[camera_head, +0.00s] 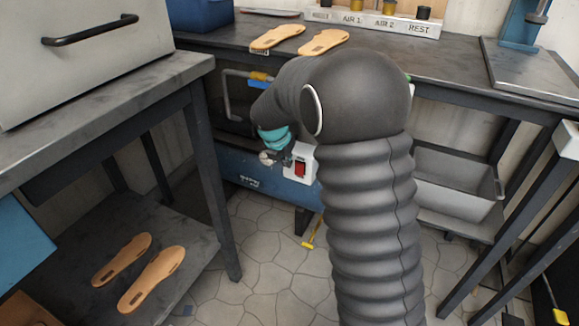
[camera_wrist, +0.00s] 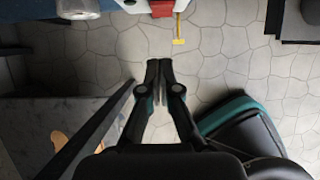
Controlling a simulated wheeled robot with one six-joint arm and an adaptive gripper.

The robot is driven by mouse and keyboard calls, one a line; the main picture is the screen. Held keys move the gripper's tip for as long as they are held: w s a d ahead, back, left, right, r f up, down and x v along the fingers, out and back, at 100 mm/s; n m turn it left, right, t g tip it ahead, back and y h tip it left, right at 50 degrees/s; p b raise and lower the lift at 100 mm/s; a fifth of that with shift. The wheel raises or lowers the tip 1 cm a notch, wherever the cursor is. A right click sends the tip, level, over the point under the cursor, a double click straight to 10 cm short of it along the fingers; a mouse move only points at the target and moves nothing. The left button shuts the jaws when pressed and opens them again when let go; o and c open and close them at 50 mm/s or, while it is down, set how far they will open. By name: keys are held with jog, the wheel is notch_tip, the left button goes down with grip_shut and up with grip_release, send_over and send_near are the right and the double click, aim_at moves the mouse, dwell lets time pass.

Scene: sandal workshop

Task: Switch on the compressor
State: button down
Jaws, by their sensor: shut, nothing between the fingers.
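The compressor (camera_head: 240,172) is a blue tank on the floor under the back bench. A white switch box (camera_head: 301,151) with a red switch (camera_head: 300,169) is on its front. In the wrist view the red switch (camera_wrist: 163,8) is cut by the top edge, beside part of the white box (camera_wrist: 134,5). My gripper (camera_wrist: 159,64) is shut and empty, its fingertips pointing toward the switch with a visible gap in the picture. In the head view my arm covers part of the compressor, and the fingertips are not clear. I cannot tell the switch's position.
A round pale fitting (camera_wrist: 77,7) is left of the switch. A dark table (camera_head: 120,112) stands at left, with sandal soles (camera_head: 150,280) on its lower shelf. The back bench (camera_head: 450,62) overhangs the compressor. A grey bin (camera_head: 455,188) is at right. The tiled floor (camera_head: 265,270) between is open.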

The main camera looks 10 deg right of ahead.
aim_at(296, 170)
jog(key=shift+v, duration=1.8)
jog(key=shift+s+f+b, duration=0.2)
jog(key=shift+f+b, duration=0.45)
jog(key=shift+f, duration=0.05)
jog(key=shift+d+f, duration=0.1)
jog(key=shift+f, duration=0.05)
jog(key=x, duration=0.4)
jog(key=w+x, duration=0.1)
jog(key=x, duration=0.2)
jog(key=d+r+b+x, duration=0.1)
jog(key=x, duration=0.3)
jog(key=shift+w+d+f, duration=0.15)
jog(key=shift+w+f, duration=0.25)
jog(key=shift+w+d+f, duration=0.2)
jog(key=shift+w+d, duration=0.15)
jog(key=shift+w, duration=0.1)
